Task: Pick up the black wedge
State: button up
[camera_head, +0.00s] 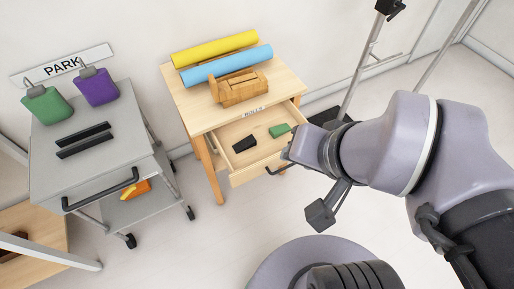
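The black wedge (244,144) lies in the open drawer (241,179) of the wooden table, toward the drawer's left side. A green wedge (279,130) lies in the same drawer, to its right and apart from it. My gripper (320,212) is to the right of the drawer's front and apart from the black wedge. A dark finger hangs below my wrist, and the rest of the gripper is mostly hidden by the arm, so its opening cannot be told. Nothing held is visible.
A grey cart (120,150) at left holds green and purple containers and two black bars. The floor between is clear.

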aim_at(248, 142)
jog(key=i+j+z, duration=0.25)
jog(key=j+z, duration=0.25)
jog(key=i+j+z, duration=0.2)
jog(key=j, duration=0.25)
jog(key=i+j+z, duration=0.1)
jog(key=j+z, duration=0.15)
